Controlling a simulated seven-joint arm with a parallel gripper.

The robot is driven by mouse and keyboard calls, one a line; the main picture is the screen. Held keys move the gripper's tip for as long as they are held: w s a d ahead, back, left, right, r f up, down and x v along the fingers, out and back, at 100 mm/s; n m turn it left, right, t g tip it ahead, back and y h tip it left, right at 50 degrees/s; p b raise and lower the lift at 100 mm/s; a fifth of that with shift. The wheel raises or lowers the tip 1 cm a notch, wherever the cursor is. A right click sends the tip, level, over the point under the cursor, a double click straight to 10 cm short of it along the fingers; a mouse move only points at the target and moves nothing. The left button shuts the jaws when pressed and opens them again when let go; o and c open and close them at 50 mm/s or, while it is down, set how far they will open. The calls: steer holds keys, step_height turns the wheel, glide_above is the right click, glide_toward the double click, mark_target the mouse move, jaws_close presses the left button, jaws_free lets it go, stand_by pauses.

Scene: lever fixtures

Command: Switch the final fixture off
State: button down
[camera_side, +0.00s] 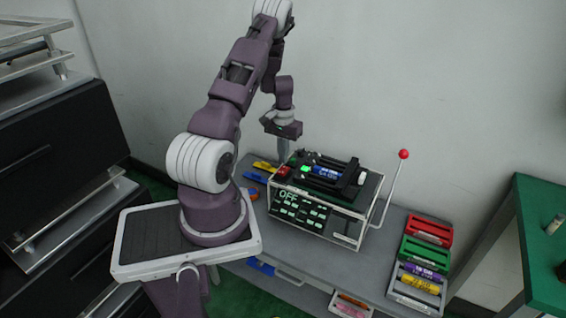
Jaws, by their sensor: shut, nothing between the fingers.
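The lever fixture (315,218) is a box with a black display on its front that reads "OFF" in large letters, with smaller marks below. A lever with a red ball knob (404,154) rises from its right side and points up, leaning a little right. A black cradle (343,190) on top holds a blue cylinder, with a green light and a red part at the left. My gripper (284,155) is shut and empty, pointing down above the back left of the fixture, well left of the lever. Its fingertips are small here.
The fixture stands on a grey bench (390,255). Red (430,232), green and white trays with cylinders stand at the bench's right. Yellow and blue items lie left of the fixture. A green-topped table (545,240) is at far right. The space around the knob is clear.

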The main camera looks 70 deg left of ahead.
mark_target(281, 172)
step_height(281, 172, up, 11)
steer(key=shift+f, duration=0.2)
steer(key=shift+a, duration=0.1)
steer(key=shift+s+d, duration=0.25)
steer(key=shift+d, duration=0.1)
step_height(281, 172, down, 14)
steer(key=shift+s+d+f, duration=0.1)
stand_by(0.5)
